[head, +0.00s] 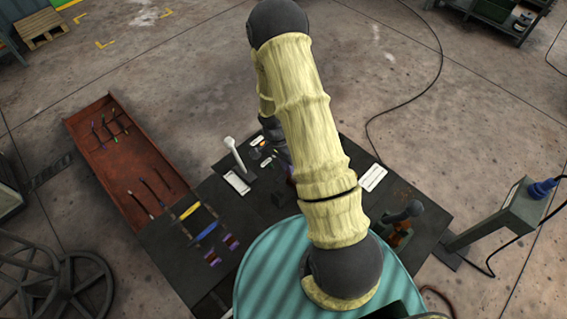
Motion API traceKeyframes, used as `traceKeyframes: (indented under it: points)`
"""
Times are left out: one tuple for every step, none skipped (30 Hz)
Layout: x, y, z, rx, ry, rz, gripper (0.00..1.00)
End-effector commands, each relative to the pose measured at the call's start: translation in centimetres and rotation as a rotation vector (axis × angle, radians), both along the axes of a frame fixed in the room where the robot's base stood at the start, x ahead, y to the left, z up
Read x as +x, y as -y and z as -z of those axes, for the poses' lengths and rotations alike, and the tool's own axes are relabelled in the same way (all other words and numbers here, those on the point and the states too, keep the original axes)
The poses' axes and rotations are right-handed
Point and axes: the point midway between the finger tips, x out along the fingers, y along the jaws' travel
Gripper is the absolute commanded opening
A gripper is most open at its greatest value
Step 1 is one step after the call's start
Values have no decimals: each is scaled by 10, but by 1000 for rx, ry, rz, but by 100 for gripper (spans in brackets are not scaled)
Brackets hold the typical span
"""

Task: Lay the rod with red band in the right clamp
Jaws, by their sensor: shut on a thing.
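My gripper (285,152) hangs over the dark bench top, mostly hidden behind my own yellow-sleeved arm. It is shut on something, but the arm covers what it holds. I cannot make out a rod with a red band anywhere. Small coloured parts (265,150) and a white label (267,162) show just left of the gripper. I cannot tell whether they belong to a clamp. The right clamp cannot be made out for certain; another white label (372,178) lies on the bench right of the arm.
A rusty red tray (110,190) with thin dark rods stands at left. Yellow (190,211) and blue (205,231) pieces lie on the dark bench beside it. A white lever (234,152) stands upright left of the gripper. A teal drum (262,275) fills the front; a grey post (500,215) stands at right.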

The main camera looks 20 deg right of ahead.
Motion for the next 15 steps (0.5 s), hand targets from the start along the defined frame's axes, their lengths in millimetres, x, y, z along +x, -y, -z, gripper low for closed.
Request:
traceKeyframes:
  points:
    - [0, 0, 0, 0, 0, 0, 0]
    - [0, 0, 0, 0, 0, 0, 0]
    - [0, 0, 0, 0, 0, 0, 0]
    - [0, 0, 1, 0, 0, 0, 0]
    - [0, 0, 2, 0, 0, 0, 0]
    - [0, 0, 3, 0, 0, 0, 0]
    - [0, 0, 4, 0, 0, 0, 0]
    - [0, 0, 6, 0, 0, 0, 0]
    - [0, 0, 8, 0, 0, -1, 0]
    - [0, 0, 10, 0, -1, -1, 0]
    - [0, 0, 12, 0, -1, -1, 0]
    - [0, 0, 16, 0, -1, -1, 0]
    - [0, 0, 18, 0, -1, 0, 0]
    - [0, 0, 21, 0, -1, 0, 0]
    - [0, 0, 24, 0, -1, 1, 0]
